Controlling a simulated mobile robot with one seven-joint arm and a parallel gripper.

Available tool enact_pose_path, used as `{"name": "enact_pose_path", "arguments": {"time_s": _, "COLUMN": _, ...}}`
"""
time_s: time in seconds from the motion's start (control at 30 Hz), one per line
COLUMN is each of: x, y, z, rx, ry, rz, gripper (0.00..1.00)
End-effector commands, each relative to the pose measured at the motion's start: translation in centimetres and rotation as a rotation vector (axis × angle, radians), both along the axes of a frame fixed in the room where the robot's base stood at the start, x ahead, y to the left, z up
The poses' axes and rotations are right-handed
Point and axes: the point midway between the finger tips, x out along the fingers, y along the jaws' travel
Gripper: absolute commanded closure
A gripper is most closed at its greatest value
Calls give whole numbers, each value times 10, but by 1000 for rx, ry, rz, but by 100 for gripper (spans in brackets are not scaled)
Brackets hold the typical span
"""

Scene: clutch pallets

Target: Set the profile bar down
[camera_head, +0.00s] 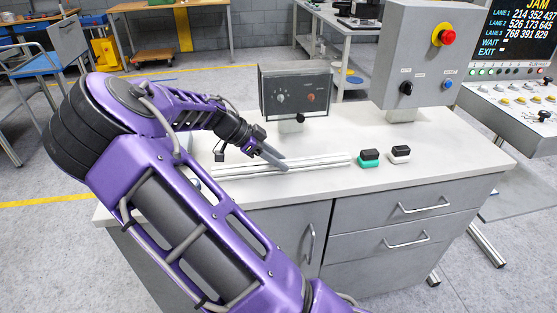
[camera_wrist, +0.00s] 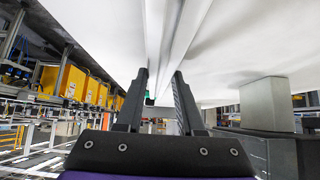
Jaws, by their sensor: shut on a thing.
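The profile bar (camera_head: 325,163) is long, pale and grooved, and lies level along the white worktop in the head view. In the wrist view the bar (camera_wrist: 163,45) runs lengthwise away between the fingers. My gripper (camera_head: 273,158) reaches down to the bar's middle and is shut on it; the wrist view also shows the gripper (camera_wrist: 160,82) with a finger on either side. The bar is at or very close to the worktop; I cannot tell whether it touches. My fingers hide part of it.
A larger box with a red button (camera_head: 420,50) is at the back right.

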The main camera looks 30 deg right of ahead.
Motion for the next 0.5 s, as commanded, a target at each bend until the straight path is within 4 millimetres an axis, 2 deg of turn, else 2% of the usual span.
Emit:
{"name": "enact_pose_path", "arguments": {"time_s": 0.2, "x": 0, "y": 0, "z": -1, "rx": 0, "ry": 0, "rz": 0, "gripper": 100}}
{"name": "enact_pose_path", "arguments": {"time_s": 0.23, "x": 0, "y": 0, "z": -1, "rx": 0, "ry": 0, "rz": 0, "gripper": 59}}
{"name": "enact_pose_path", "arguments": {"time_s": 0.37, "x": 0, "y": 0, "z": 0, "rx": 0, "ry": 0, "rz": 0, "gripper": 36}}
{"name": "enact_pose_path", "arguments": {"time_s": 0.4, "x": 0, "y": 0, "z": 0, "rx": 0, "ry": 0, "rz": 0, "gripper": 33}}
{"name": "enact_pose_path", "arguments": {"time_s": 0.5, "x": 0, "y": 0, "z": 0, "rx": 0, "ry": 0, "rz": 0, "gripper": 33}}
